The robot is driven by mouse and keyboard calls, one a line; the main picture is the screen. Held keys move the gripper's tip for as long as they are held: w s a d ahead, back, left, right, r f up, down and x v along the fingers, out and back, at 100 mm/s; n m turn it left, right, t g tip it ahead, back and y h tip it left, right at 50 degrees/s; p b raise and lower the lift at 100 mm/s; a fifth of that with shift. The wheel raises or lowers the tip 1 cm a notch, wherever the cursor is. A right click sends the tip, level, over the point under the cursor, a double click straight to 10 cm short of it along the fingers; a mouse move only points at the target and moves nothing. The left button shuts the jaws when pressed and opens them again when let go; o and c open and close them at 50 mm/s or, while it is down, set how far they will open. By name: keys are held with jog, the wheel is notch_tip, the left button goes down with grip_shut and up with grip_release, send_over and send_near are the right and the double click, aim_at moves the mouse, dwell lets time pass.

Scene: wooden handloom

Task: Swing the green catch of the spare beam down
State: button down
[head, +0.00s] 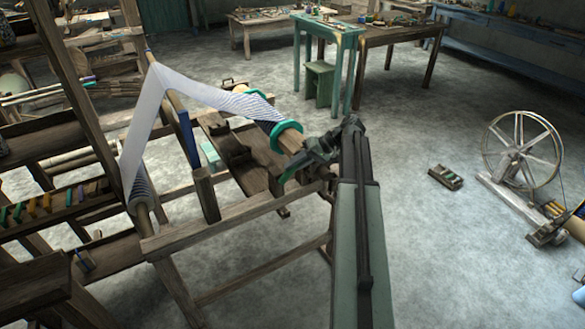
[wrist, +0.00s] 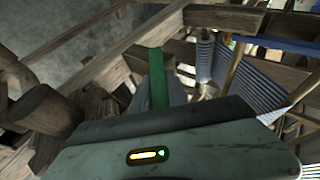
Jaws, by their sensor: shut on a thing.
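The green catch (head: 288,175) shows as a small green piece at my gripper, beside the near end of a wooden beam (head: 291,138) with teal flanges and striped thread. I take this beam to be the spare beam. In the wrist view the catch (wrist: 157,78) is a narrow green bar standing out beyond the jaws. My gripper (head: 303,165) is shut on the catch. The jaws hide the held part of the catch. The catch's pivot cannot be made out.
The loom's wooden frame (head: 220,222) fills the left, with pale warp (head: 185,88) stretched over it. A teal table (head: 330,32) with a green stool (head: 318,84) stands behind. A spinning wheel (head: 521,145) and small crate (head: 445,177) are at right, with free floor between.

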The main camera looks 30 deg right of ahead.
jog(key=shift+s+d, duration=0.1)
jog(key=shift+d, duration=0.05)
jog(key=c, duration=1.3)
grip_release()
jog(key=shift+s, duration=0.1)
